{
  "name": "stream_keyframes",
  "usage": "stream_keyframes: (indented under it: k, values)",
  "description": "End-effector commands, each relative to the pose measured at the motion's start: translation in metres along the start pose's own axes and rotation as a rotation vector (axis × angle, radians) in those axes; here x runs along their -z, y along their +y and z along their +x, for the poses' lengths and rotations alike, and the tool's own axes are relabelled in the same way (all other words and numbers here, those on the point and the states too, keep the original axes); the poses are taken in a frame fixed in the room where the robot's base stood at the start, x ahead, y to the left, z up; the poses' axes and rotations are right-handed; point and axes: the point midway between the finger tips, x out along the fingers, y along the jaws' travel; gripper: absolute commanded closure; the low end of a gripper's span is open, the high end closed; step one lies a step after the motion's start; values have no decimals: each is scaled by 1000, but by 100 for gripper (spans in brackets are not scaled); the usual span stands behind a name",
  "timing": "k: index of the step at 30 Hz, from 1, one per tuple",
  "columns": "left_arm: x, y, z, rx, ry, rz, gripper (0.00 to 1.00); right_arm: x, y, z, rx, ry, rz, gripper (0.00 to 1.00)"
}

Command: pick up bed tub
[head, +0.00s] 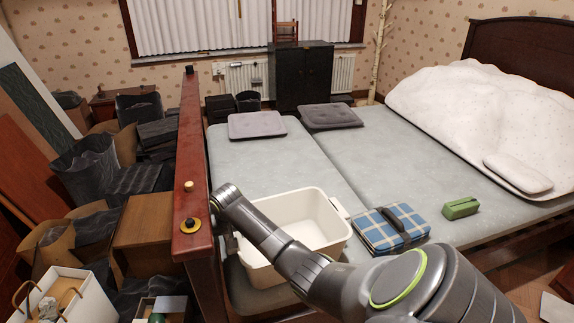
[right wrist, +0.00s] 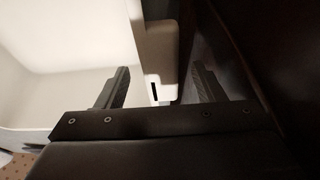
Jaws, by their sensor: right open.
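The bed tub (head: 322,245) is a cream open-topped rectangular tub on the near part of the grey bed, close to the red footboard post and rail. It looks empty. My right arm reaches across it from the right, and its wrist end is over the tub's left side; the fingers are mostly hidden there. In the right wrist view my right gripper (right wrist: 158,86) is open. The tub's pale inside (right wrist: 40,70) shows at left, and its rim and side handle (right wrist: 157,45) lie between the two fingers. I cannot tell whether they touch. My left gripper is not seen.
The red wooden rail (head: 190,130) runs close along the tub's left. A blue plaid box (head: 392,229) and a green tissue-like box (head: 461,207) lie to its right. Grey cushions (head: 257,125) lie farther back. Piled bins and boxes crowd the left floor.

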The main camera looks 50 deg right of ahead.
Motion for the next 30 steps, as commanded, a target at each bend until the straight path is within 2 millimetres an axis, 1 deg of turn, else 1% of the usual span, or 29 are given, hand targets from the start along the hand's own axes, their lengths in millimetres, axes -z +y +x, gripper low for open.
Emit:
stream_keyframes:
  k: [3,11,25,30]
  values:
    - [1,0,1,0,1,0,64,0,0,8,0,2,-1,38]
    - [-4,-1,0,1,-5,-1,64,0,0,8,0,3,-1,38]
    - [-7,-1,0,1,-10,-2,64,0,0,8,0,2,-1,100]
    - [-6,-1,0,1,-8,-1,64,1,0,8,-1,5,-1,100]
